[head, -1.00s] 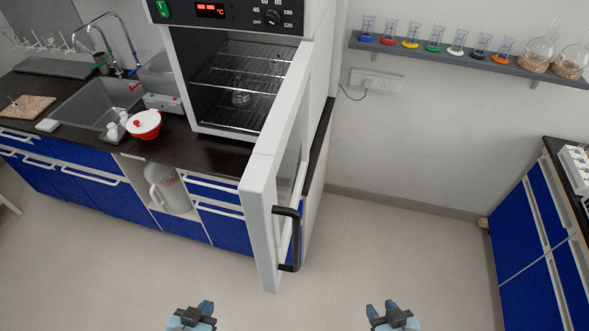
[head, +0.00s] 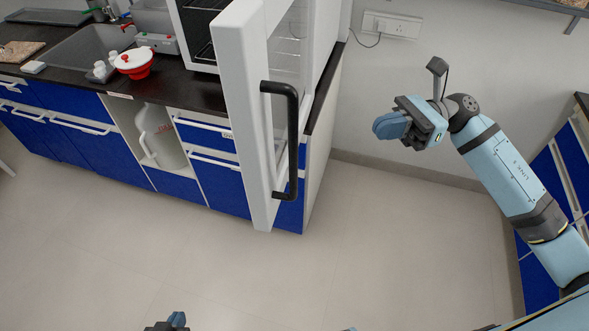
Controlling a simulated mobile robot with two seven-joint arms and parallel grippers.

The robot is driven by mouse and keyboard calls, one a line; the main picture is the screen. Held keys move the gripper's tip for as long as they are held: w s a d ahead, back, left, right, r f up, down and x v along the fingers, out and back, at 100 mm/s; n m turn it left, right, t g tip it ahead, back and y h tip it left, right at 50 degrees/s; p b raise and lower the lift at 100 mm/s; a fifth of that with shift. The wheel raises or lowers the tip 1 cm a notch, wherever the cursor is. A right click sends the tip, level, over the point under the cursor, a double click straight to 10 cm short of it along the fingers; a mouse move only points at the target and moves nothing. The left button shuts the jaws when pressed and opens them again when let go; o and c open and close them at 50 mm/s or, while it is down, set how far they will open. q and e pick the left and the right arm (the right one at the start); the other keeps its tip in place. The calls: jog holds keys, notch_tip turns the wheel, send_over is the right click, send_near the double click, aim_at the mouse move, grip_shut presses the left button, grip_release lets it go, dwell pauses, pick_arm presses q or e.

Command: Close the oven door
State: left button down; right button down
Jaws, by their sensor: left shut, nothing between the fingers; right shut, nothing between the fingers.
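The oven door (head: 247,110) is a thick white panel, swung wide open and pointing out toward me from the right side of the oven (head: 197,30). Its black handle (head: 293,140) faces right. My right gripper (head: 382,126) is raised to the right of the door, shut and empty, with its fingers pointing left. A clear gap lies between it and the handle. My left gripper (head: 178,320) shows only in part at the bottom edge, shut, low and left of the door. The upper oven is out of the picture.
A dark counter (head: 90,85) with blue drawers, a sink (head: 82,58) and a red and white bowl (head: 133,63) lies left of the door. A wall socket (head: 392,25) is behind my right gripper. Blue cabinets (head: 560,190) stand at the right. The floor between is free.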

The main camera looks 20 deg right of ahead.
jog(key=a+p, duration=0.4)
jog(key=a, duration=1)
jog(key=shift+s+n+g+h, duration=0.3)
jog(key=shift+s+n, duration=0.1)
jog(key=shift+s, duration=0.05)
jog(key=shift+f, duration=0.1)
